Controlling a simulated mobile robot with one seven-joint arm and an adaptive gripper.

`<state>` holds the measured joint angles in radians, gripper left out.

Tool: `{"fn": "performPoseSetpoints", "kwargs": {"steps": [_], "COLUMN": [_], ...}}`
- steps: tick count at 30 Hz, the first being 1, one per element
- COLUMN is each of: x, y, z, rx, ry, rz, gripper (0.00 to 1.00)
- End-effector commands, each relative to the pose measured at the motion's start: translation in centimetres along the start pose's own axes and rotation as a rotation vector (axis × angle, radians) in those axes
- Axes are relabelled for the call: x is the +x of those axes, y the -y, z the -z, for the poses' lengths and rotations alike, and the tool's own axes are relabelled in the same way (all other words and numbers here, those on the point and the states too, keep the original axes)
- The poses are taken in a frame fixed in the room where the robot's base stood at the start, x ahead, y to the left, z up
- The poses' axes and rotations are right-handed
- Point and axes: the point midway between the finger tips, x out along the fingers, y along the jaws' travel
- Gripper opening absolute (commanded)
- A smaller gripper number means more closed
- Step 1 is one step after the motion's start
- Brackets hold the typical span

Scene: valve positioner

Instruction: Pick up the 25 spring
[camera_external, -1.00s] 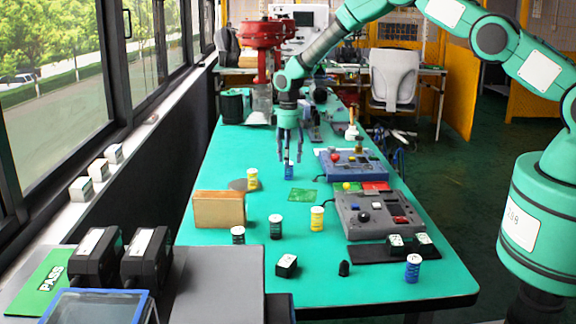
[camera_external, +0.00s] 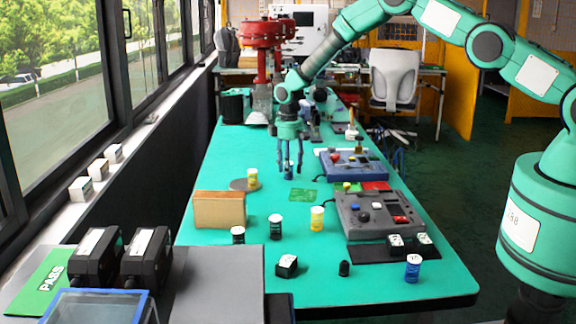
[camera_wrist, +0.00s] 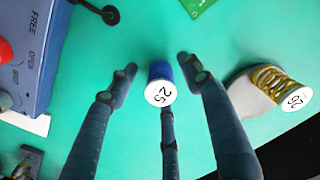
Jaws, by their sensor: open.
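The 25 spring (camera_wrist: 160,88) is a small blue cylinder with a white top marked 25. It stands on the green table, near the centre of the wrist view. In the external view the 25 spring (camera_external: 289,173) is a small blue shape partly hidden by my fingers. My gripper (camera_external: 289,168) points down over it, with its dark fingers spread. In the wrist view, two fingertips of my gripper (camera_wrist: 156,68) are on either side of the spring, with gaps, and a third finger is below it. The gripper is open and holds nothing.
A yellow spring marked 26 (camera_wrist: 271,82) stands on a pale disc to the right in the wrist view. A blue control box (camera_wrist: 30,50) is at left. A green board (camera_wrist: 196,5) lies at the top. A wooden block (camera_external: 219,209) and several cylinders stand nearer the external camera.

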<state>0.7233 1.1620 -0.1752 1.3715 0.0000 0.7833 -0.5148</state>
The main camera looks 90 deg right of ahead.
Motion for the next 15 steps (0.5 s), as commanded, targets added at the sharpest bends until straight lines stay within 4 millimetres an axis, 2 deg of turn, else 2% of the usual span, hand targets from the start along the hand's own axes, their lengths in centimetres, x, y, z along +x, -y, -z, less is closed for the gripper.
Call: {"fn": "performPoseSetpoints", "kwargs": {"steps": [1,6,8,15], "x": [0.00,0.00,0.00,-0.04], "y": [0.00,0.00,0.00,-0.01], "z": [0.00,0.00,-0.01,0.01], "rx": [0.000,0.000,0.000,0.000], "ry": [0.000,0.000,0.000,0.000], "rz": [0.000,0.000,0.000,0.000], "gripper": [0.43,0.09,0.00,0.00]}}
